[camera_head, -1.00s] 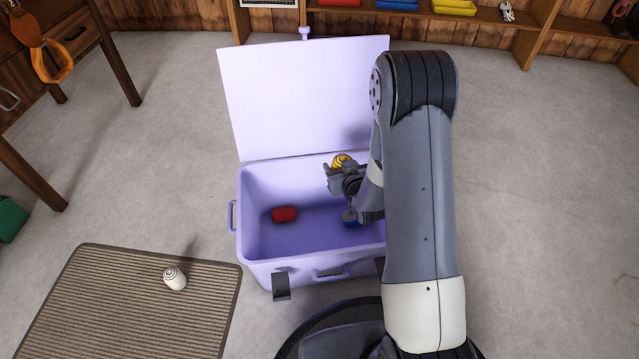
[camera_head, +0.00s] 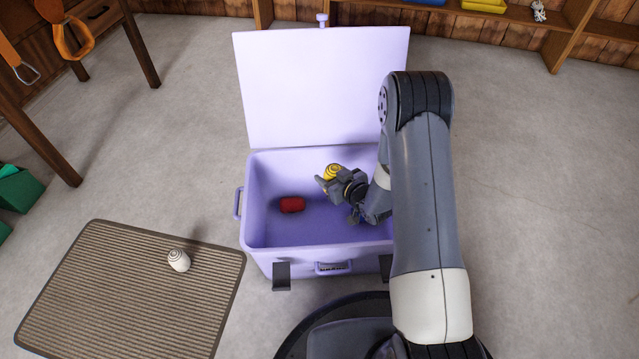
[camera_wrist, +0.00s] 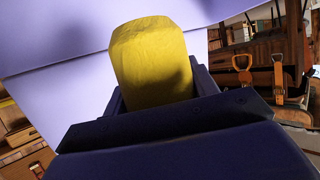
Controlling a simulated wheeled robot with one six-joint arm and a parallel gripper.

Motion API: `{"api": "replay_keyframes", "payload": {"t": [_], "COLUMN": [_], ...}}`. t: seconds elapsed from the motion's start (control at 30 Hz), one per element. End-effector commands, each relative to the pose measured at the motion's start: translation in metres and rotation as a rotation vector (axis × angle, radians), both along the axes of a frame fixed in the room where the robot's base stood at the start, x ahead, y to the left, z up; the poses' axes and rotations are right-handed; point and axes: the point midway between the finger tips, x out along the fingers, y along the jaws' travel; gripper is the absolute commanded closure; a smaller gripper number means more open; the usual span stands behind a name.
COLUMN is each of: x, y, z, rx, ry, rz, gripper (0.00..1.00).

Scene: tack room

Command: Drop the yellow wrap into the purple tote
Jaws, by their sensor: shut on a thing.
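The yellow wrap (camera_head: 332,170) is a small roll held in my gripper (camera_head: 328,182), over the open purple tote. In the wrist view the wrap (camera_wrist: 152,62) stands up between the jaws of my gripper (camera_wrist: 155,100), which are shut on it. The purple tote (camera_head: 262,237) stands on the floor with its lid (camera_head: 318,85) raised at the back. A red roll (camera_head: 292,205) lies on the tote's floor. My arm hides the tote's right side.
A ribbed mat (camera_head: 115,290) lies at the front left with a white roll (camera_head: 178,260) on it. A wooden table (camera_head: 35,140) stands at the left, near green bins (camera_head: 18,192). A wooden shelf (camera_head: 560,40) lines the back wall. The right floor is clear.

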Motion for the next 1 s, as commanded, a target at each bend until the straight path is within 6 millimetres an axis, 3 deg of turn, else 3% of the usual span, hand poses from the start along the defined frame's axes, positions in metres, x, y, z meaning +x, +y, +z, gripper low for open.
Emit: {"api": "replay_keyframes", "payload": {"t": [0.1, 0.37, 0.4, 0.6, 0.7, 1.0], "x": [0.0002, 0.0003, 0.0003, 0.0001, 0.0001, -0.005], "y": [0.0, -0.0001, -0.0001, 0.0, -0.0001, -0.0035], "z": [-0.0088, -0.0084, -0.0084, -0.0085, -0.0086, -0.0053], "rx": [0.001, 0.0, 0.0, 0.0, 0.0, -0.001], "ry": [-0.001, -0.001, -0.001, -0.001, -0.001, 0.001], "rz": [0.0, 0.0, 0.0, 0.0, 0.0, -0.001], "gripper": [0.69, 0.69, 0.42, 0.25, 0.19, 0.19]}}
